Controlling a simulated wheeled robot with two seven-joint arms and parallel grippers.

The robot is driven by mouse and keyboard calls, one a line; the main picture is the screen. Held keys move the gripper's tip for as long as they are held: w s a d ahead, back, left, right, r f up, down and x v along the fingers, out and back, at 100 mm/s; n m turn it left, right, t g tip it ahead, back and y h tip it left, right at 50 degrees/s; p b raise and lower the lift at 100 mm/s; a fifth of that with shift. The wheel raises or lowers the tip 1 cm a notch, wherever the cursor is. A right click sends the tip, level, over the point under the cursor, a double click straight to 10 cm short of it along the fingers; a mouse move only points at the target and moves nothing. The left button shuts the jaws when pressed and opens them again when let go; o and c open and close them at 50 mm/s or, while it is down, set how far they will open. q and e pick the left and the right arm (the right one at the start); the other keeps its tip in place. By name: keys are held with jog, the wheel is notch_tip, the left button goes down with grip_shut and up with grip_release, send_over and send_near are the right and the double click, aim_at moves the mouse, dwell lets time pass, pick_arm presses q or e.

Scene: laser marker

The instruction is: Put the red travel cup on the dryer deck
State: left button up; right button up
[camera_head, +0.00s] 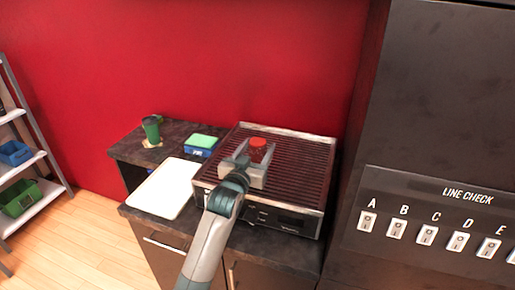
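The red travel cup (258,145) shows its red top over the middle of the dark, ribbed dryer deck (305,160). My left gripper (254,163) is at the cup, with its grey fingers around the near side of it. The fingers hide the cup's lower part, so I cannot tell whether its base touches the deck or whether the fingers press on it. My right gripper is not in view.
A green cup (151,130) stands on the dark counter at the back left. A blue box with a green top (201,145) and a white tray (166,188) lie left of the deck. A tall dark switch panel (430,225) borders the right side.

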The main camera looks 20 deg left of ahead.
pick_arm(q)
jog(key=shift+r, duration=0.15)
jog(key=shift+s, duration=0.55)
jog(key=s+b, duration=0.1)
jog(key=s, duration=0.4)
jog(key=s+b, duration=0.1)
jog(key=s, duration=0.4)
jog(key=shift+a+b, duration=0.2)
jog(key=shift+b, duration=0.2)
jog(key=shift+s, duration=0.45)
dwell(1.3)
